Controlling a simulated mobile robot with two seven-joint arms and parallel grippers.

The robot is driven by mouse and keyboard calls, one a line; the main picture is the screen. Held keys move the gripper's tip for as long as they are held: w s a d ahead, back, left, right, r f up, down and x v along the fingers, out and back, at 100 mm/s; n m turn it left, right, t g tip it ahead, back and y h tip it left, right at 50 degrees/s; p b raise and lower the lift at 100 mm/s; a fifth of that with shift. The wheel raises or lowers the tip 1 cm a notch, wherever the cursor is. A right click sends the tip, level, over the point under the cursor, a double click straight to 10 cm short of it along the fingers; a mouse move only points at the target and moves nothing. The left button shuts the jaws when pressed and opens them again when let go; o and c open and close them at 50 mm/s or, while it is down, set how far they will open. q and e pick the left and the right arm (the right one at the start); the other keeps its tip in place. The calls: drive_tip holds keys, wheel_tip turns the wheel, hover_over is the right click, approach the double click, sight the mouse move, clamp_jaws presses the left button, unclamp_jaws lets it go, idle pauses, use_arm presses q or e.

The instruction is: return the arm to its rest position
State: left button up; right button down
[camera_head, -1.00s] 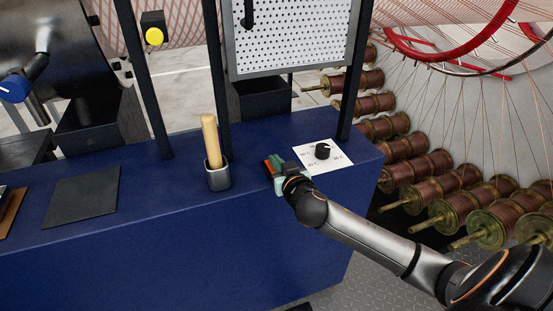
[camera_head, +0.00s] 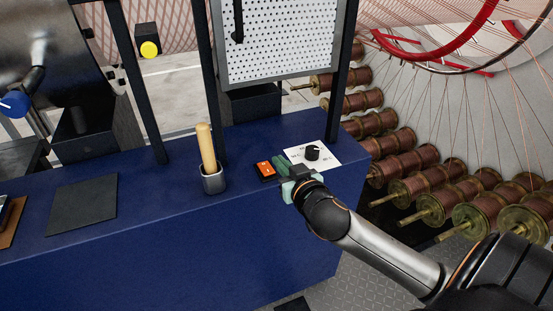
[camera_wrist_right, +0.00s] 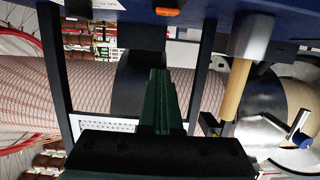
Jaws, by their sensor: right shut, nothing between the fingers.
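My right gripper (camera_head: 284,167) shows in the head view, its arm coming in from the lower right. Its green fingers are together and empty, above the front edge of the blue bench top (camera_head: 240,150). They are just right of a small orange switch (camera_head: 265,169) and in front of a white dial plate with a black knob (camera_head: 312,152). In the right wrist view the closed green fingers (camera_wrist_right: 158,100) point away, with nothing between them; the orange switch (camera_wrist_right: 167,11) is at the top edge. My left gripper is not in view.
A wooden-handled tool (camera_head: 206,150) stands in a metal cup (camera_head: 213,181) left of the switch. Black posts (camera_head: 136,85) and a perforated panel (camera_head: 282,40) rise behind. Copper spools (camera_head: 405,165) line the right side. A dark mat (camera_head: 82,205) lies at the left.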

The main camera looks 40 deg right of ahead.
drive_tip(key=shift+s, duration=0.1)
idle(0.5)
drive_tip(key=s+a+f+n+g+y+p, duration=0.2)
drive_tip(key=s+a+f+g+y, duration=0.1)
drive_tip(key=s+a+f, duration=0.5)
drive_tip(key=s+a+f+n+g+y+p, duration=0.2)
drive_tip(key=s+a+f+p, duration=0.1)
drive_tip(key=s+a+f, duration=0.5)
drive_tip(key=s+f, duration=0.3)
drive_tip(key=f, duration=0.4)
drive_tip(key=shift+f+n+g+y, duration=0.2)
drive_tip(key=shift+n+g+y, duration=0.1)
drive_tip(key=shift+g+y, duration=0.1)
